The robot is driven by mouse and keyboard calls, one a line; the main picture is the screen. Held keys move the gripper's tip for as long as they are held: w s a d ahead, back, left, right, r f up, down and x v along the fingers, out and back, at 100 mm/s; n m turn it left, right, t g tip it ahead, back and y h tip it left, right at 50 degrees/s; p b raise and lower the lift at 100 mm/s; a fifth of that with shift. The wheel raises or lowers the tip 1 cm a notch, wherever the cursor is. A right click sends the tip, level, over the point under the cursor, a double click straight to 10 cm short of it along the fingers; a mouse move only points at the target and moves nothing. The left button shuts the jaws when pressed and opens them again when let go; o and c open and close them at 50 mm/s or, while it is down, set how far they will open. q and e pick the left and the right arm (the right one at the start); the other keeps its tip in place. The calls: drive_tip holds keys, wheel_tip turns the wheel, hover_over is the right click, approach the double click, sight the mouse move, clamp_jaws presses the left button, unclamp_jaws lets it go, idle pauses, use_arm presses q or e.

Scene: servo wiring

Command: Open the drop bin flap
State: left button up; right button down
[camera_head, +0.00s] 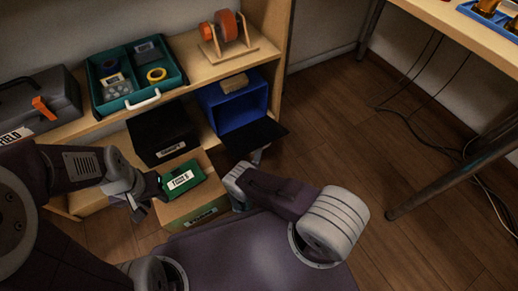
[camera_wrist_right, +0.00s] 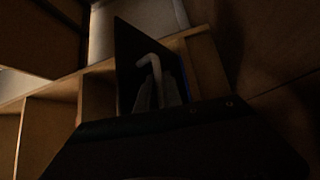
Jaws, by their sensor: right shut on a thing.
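The drop bin is a blue open-fronted box (camera_head: 250,98) on the lower shelf. Its black flap (camera_head: 260,133) hangs out and down to the right, tilted, and the blue inside shows. In the right wrist view the flap is an upright dark panel (camera_wrist_right: 128,55) with a pale hooked handle (camera_wrist_right: 151,61). My right gripper (camera_wrist_right: 160,93) is shut on this handle; in the head view it is mostly hidden under the flap. My left gripper (camera_head: 146,194) is at the left side of a green labelled case (camera_head: 184,172); whether its fingers hold the case is unclear.
A cardboard box (camera_head: 205,202) stands under the green case. A black bin (camera_head: 160,130) is left of the blue one. Above are a teal tray (camera_head: 112,108), a grey toolbox (camera_head: 50,95) and an orange spool stand (camera_head: 226,30).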

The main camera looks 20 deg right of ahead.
use_arm(q)
drive_tip(key=shift+f+b, duration=0.4)
drive_tip(key=shift+f, duration=0.25)
use_arm(e)
drive_tip(key=shift+f+h, duration=0.3)
drive_tip(key=shift+f, duration=0.1)
